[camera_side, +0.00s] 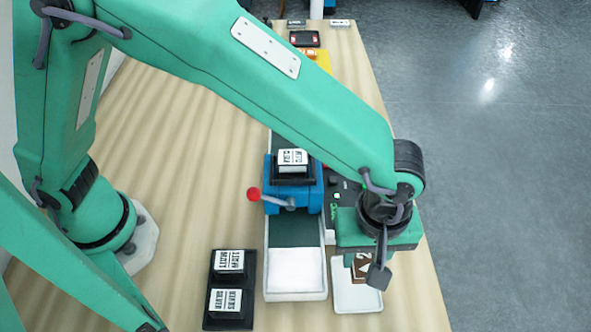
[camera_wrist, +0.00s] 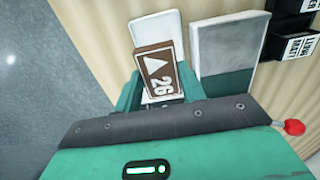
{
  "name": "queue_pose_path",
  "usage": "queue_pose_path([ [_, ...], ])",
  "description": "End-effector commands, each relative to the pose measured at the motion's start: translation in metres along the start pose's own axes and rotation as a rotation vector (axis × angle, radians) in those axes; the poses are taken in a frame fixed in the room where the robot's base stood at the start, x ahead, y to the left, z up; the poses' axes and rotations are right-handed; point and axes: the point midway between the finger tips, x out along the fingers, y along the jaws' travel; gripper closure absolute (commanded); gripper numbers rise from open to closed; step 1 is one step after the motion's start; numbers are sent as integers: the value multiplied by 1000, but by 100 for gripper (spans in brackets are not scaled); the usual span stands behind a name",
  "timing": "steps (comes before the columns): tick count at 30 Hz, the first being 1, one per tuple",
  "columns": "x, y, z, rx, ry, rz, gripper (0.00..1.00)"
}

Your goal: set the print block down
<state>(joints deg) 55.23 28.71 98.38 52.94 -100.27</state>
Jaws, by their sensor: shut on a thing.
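The print block (camera_wrist: 160,72) is brown with a white triangle and the number 26. My gripper (camera_wrist: 158,88) is shut on it, with a green finger on either side. In the side view the print block (camera_side: 361,268) shows partly, just below my gripper (camera_side: 366,258) and over a white tray (camera_side: 357,298). In the wrist view the white tray (camera_wrist: 153,27) lies beyond and under the block. Whether the block touches the tray I cannot tell.
A blue roller press (camera_side: 293,192) with a red-knobbed lever stands left of my gripper, above a long white-and-green bed (camera_side: 296,272). A black rack (camera_side: 229,325) with two labelled blocks is further left. The table's right edge is close by.

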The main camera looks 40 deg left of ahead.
Motion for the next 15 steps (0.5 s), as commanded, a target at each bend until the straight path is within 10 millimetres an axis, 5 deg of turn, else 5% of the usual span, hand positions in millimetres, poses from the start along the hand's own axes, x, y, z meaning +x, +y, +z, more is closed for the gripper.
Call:
queue_pose_path([
  [15, 40, 0, 0, 0, 0, -1, 82],
])
